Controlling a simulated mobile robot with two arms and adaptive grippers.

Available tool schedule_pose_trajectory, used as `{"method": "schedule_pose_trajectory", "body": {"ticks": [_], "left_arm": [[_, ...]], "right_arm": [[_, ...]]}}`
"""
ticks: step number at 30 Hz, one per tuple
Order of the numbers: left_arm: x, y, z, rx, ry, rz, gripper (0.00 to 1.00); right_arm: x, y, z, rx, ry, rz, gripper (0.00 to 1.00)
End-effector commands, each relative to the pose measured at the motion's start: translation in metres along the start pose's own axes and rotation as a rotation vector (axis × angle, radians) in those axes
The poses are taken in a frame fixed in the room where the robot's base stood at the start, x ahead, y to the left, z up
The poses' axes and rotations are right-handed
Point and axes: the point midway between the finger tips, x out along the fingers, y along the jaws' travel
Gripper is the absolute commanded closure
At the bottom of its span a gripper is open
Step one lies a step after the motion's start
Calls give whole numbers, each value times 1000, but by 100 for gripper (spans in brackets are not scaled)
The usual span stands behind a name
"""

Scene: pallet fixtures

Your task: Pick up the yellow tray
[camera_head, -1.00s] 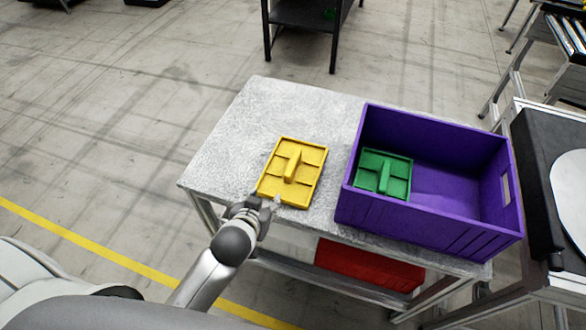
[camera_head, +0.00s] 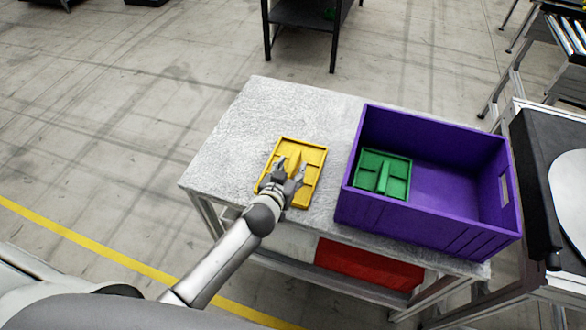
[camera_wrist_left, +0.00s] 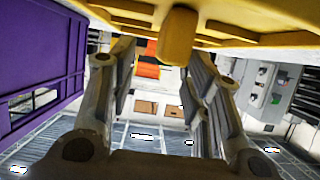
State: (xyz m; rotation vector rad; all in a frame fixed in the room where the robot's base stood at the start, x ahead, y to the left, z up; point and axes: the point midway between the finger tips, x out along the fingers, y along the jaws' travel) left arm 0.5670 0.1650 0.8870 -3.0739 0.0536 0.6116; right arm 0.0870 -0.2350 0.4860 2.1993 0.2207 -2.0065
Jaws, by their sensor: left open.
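The yellow tray (camera_head: 308,183) lies flat on the grey table, left of the purple crate. It has a raised ridge along its middle. My left gripper (camera_head: 290,165) is over the tray, its open fingers on either side of the ridge, and covers part of the tray's near left side. In the left wrist view the tray (camera_wrist_left: 240,28) fills the top edge, with the ridge's end (camera_wrist_left: 178,38) between the two open fingers (camera_wrist_left: 165,72). I cannot tell whether the fingers touch it. My right gripper is not in view.
The purple crate (camera_head: 430,219) stands on the right of the table (camera_head: 235,135), with a green tray (camera_head: 371,163) inside. A red bin (camera_head: 365,265) sits below the tabletop. The table's left and back parts are clear. A black-topped stand (camera_head: 535,170) is at the right.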

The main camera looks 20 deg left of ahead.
Motion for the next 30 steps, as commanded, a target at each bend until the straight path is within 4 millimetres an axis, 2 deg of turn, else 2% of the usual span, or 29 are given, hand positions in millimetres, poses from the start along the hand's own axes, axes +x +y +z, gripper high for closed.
{"method": "schedule_pose_trajectory", "body": {"ticks": [13, 23, 26, 30], "left_arm": [[45, -7, 3, -1, 0, -1, 55], [50, -7, 3, -1, 0, 0, 55], [50, -7, 3, 0, 0, 0, 64], [50, -7, 3, 0, 0, -1, 82]], "right_arm": [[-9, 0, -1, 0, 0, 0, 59], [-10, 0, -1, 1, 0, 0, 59], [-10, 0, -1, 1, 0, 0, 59], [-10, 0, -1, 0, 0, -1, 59]]}}
